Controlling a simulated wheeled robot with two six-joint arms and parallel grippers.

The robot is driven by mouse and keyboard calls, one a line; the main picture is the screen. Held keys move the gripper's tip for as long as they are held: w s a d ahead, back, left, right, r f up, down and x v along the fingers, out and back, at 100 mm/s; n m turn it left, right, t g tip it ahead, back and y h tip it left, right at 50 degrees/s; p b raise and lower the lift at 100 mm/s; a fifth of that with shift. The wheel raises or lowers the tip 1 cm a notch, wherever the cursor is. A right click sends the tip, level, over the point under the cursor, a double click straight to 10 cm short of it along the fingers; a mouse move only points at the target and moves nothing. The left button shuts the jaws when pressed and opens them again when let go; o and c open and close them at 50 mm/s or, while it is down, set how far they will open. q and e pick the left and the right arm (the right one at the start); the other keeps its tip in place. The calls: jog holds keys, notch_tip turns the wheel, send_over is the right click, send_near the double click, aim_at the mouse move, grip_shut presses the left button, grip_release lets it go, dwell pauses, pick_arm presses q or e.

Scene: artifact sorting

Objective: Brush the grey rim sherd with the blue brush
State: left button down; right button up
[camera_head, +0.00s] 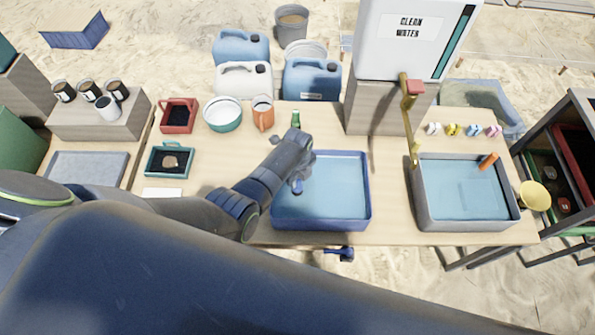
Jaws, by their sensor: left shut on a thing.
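My left gripper (302,166) reaches over the left part of the blue basin (367,195). It is shut on a small blue thing (297,187), which looks like the blue brush; the wrist hides most of it. Its bristles cannot be made out, nor whether it touches anything. I cannot clearly pick out the grey rim sherd. A small grey piece (275,140) shows just left of the gripper, too small to identify. A brownish sherd (170,161) lies in a teal-rimmed tray (151,162) at the left.
A green bottle (295,118), orange mug (263,118) and teal-white bowl (223,118) stand behind. A grey basin (419,205) with an orange item (488,161) is at the right, under the tap (407,125).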

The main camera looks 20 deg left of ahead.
pick_arm(q)
jog(key=shift+w+a+f+b, duration=0.15)
jog(key=shift+w+b, duration=0.5)
jog(key=shift+b, duration=0.05)
jog(key=shift+w+a+b, duration=0.2)
jog(key=shift+w+b, duration=0.15)
jog(key=shift+w, duration=0.2)
jog(key=shift+s+d+r+p, duration=0.2)
jog(key=shift+s+p, duration=0.3)
jog(key=shift+s+d+p, duration=0.15)
jog(key=shift+s+p, duration=0.4)
jog(key=shift+s, duration=0.15)
jog(key=shift+w+f+b, duration=0.15)
jog(key=shift+w+b, duration=0.1)
jog(key=shift+b, duration=0.15)
jog(key=shift+w+a+b, duration=0.2)
jog(key=shift+w+b, duration=0.15)
jog(key=shift+w, duration=0.15)
jog(key=shift+w+a+b, duration=0.15)
jog(key=shift+w+b, duration=0.2)
jog(key=shift+w, duration=0.15)
jog(key=shift+s+d+r+p, duration=0.15)
jog(key=shift+s+r+p, duration=0.05)
jog(key=shift+s+p, duration=0.3)
jog(key=shift+s+d+p, duration=0.25)
jog(key=shift+s+p, duration=0.35)
jog(key=shift+s, duration=0.2)
